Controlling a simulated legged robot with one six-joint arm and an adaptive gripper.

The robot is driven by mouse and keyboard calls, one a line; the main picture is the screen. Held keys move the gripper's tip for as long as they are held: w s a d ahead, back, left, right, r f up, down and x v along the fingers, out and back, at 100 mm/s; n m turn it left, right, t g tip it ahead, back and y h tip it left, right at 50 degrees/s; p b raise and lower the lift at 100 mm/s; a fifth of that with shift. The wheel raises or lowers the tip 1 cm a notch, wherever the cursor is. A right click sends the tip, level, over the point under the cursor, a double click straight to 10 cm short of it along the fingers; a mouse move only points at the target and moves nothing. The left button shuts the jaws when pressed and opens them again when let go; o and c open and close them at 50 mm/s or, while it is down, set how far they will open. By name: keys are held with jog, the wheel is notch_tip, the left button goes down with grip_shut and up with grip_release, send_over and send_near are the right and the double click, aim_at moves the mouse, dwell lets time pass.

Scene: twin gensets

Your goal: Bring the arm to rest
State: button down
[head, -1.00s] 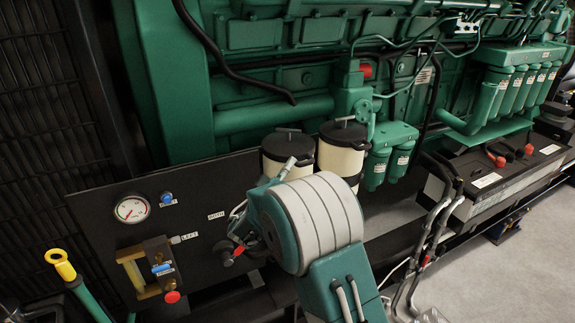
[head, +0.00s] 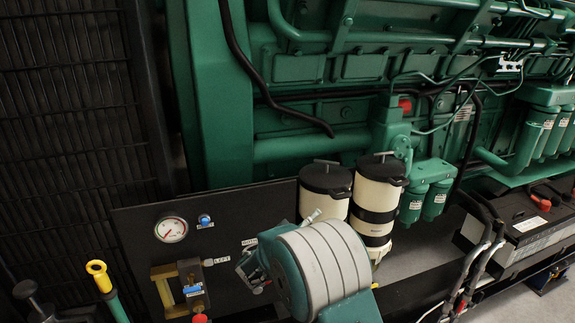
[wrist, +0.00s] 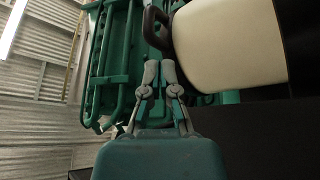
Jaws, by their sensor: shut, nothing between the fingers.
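My gripper (wrist: 159,75) shows in the wrist view with its two grey fingers close together and nothing between them. A cream canister (wrist: 225,45) with a dark handle is large just beyond and to the right of the fingertips. In the head view my arm's grey and teal wrist link is at the bottom centre, in front of the black panel. Two cream canisters with black lids, a left one (head: 324,207) and a right one (head: 375,205), stand behind the arm.
The black panel (head: 130,235) carries a pressure gauge (head: 171,229), a blue knob (head: 205,219) and a brass valve block (head: 180,284). A yellow-ringed handle (head: 98,272) stands at left. The green engine (head: 330,130) fills the back. A battery (head: 515,225) sits at right.

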jog(key=s+d+r+m+g+y, duration=0.1)
jog(key=s+d+r+g+y, duration=0.15)
jog(key=s+d+g, duration=0.55)
jog(key=s+d+r+m+g+y, duration=0.1)
jog(key=s+d+r+g+y, duration=0.15)
jog(key=s+d, duration=0.6)
jog(key=s+a+n+t+y, duration=0.1)
jog(key=s+a+y, duration=0.3)
jog(key=s, duration=0.5)
jog(key=s+a+f+n+t+y, duration=0.1)
jog(key=s+a+t+y, duration=0.1)
jog(key=s+a+y, duration=0.3)
jog(key=s+y, duration=0.3)
jog(key=s, duration=0.1)
jog(key=shift+s+a+f+y, duration=0.2)
jog(key=shift+s+f+y, duration=0.1)
jog(key=shift+s, duration=0.05)
